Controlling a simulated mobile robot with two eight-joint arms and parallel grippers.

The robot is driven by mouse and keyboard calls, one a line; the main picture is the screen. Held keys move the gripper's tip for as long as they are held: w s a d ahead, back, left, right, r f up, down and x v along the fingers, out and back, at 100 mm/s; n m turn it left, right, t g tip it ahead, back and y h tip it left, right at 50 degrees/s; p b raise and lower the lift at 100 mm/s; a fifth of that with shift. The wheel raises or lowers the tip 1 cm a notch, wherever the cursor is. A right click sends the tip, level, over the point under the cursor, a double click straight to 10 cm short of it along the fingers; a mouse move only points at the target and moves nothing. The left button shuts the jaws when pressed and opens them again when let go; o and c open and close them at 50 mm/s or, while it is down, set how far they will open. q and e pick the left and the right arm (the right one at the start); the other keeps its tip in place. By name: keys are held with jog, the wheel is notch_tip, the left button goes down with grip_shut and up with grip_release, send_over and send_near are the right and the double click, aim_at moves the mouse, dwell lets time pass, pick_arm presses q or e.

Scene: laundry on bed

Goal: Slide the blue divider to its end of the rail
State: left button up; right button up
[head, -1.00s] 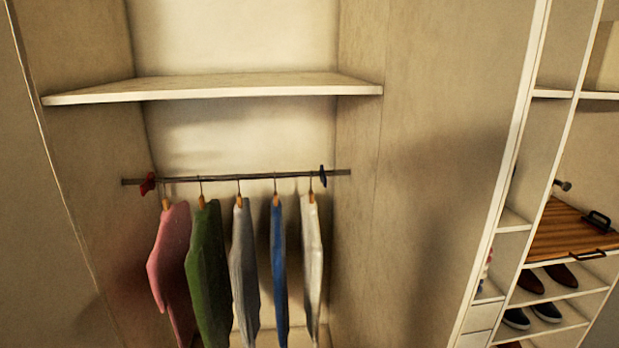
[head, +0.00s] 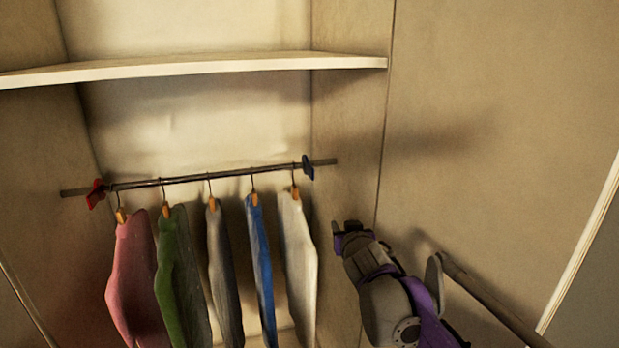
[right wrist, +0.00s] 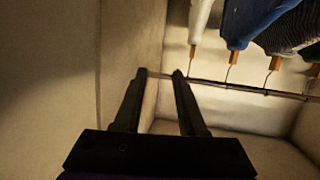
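The blue divider (head: 308,167) sits on the rail (head: 215,177) near its right end, just right of the white garment's hanger. A short bare length of rail shows beyond it, up to the right closet wall. My right gripper (head: 345,228) is below and right of the divider in the head view, apart from it. In the right wrist view its two fingers (right wrist: 160,73) are spread with nothing seen between them except wall and part of the rail (right wrist: 240,87). I cannot make out the divider in that view. My left gripper is not in view.
A red divider (head: 96,194) is near the rail's left end. Several garments hang between the dividers, including a white one (head: 297,245) nearest the blue divider. A shelf (head: 200,67) runs above the rail. The right closet wall (head: 350,130) stands close to my right arm.

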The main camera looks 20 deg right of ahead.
aim_at(313, 174)
jog(key=w+r+t+y, duration=0.1)
jog(key=w, duration=0.6)
jog(key=w+a+r+n+t+y, duration=0.1)
jog(key=w+r, duration=0.1)
jog(key=w, duration=0.6)
jog(key=w+r+n+t+y+p, duration=0.1)
jog(key=w, duration=0.7)
jog(key=shift+a+r, duration=0.3)
jog(key=shift+a, duration=0.1)
jog(key=shift+c, duration=0.3)
grip_shut()
